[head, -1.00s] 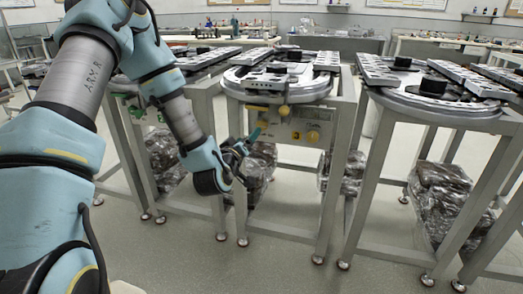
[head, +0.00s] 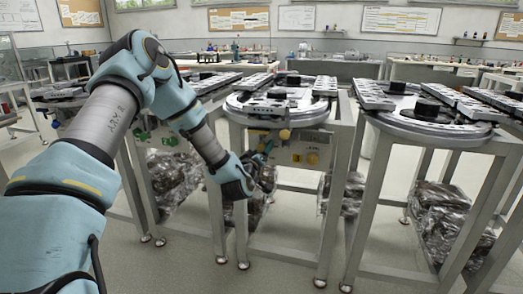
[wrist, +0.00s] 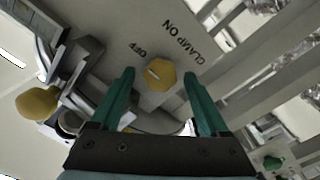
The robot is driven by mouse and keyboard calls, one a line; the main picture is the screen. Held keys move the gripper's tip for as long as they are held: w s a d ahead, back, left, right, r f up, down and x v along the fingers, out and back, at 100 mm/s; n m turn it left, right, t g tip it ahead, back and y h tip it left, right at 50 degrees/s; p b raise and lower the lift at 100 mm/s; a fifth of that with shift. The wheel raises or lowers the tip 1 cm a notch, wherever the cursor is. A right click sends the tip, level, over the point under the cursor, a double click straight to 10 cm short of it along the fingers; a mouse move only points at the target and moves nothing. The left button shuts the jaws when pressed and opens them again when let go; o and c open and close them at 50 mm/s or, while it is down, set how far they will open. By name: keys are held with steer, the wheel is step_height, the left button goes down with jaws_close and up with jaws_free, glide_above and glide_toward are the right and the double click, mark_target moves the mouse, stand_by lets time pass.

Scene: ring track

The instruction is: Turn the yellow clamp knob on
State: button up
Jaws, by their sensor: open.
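The yellow clamp knob (wrist: 160,74) sits on a light panel in the wrist view, with a light mark across its face. The lettering beside it reads "CLAMP ON" and, turned over, "OFF". In the head view a yellow knob (head: 312,158), apparently the same one, is on the front panel of the middle ring-track stand. My gripper (wrist: 159,78) is open, its two green fingers on either side of the knob in the picture. I cannot tell whether they touch it. In the head view my gripper (head: 265,156) is just left of the knob, at panel height.
Another yellow knob (wrist: 37,103) on a metal bracket is close by on the left in the wrist view. Stand legs and wrapped bundles (head: 347,193) are below and around the panel. A similar stand (head: 432,120) is on the right. Open floor lies in front.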

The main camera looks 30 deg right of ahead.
steer(key=shift+w+d, duration=0.1)
jaws_close()
stand_by(0.7)
